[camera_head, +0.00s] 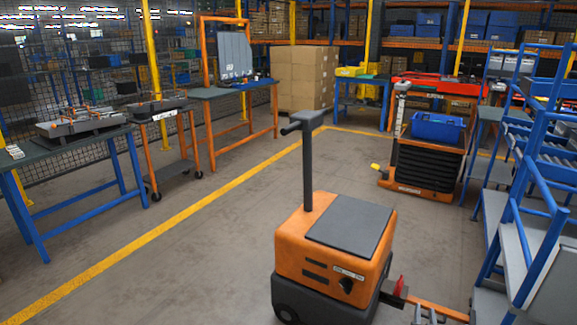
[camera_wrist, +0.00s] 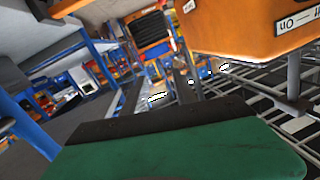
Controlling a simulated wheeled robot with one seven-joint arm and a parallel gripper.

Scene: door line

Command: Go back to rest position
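My gripper (camera_head: 427,316) shows at the bottom edge of the head view, low and just right of an orange machine (camera_head: 300,250) with a dark top and an upright handle. In the wrist view, two dark fingers of my gripper (camera_wrist: 158,92) stand apart, with nothing seen between them. The green and dark body below them fills the bottom of that view. The orange machine's housing (camera_wrist: 250,28) also shows there, with an upside-down white label; the fingers look clear of it.
A red part (camera_head: 398,286) and an orange bar (camera_head: 440,309) are close to my gripper. A blue rack (camera_head: 535,215) stands at the right. An orange-based lift cart (camera_head: 425,165) holds a blue bin (camera_head: 437,127). Open floor lies left of the machine, crossed by a yellow line (camera_head: 165,230).

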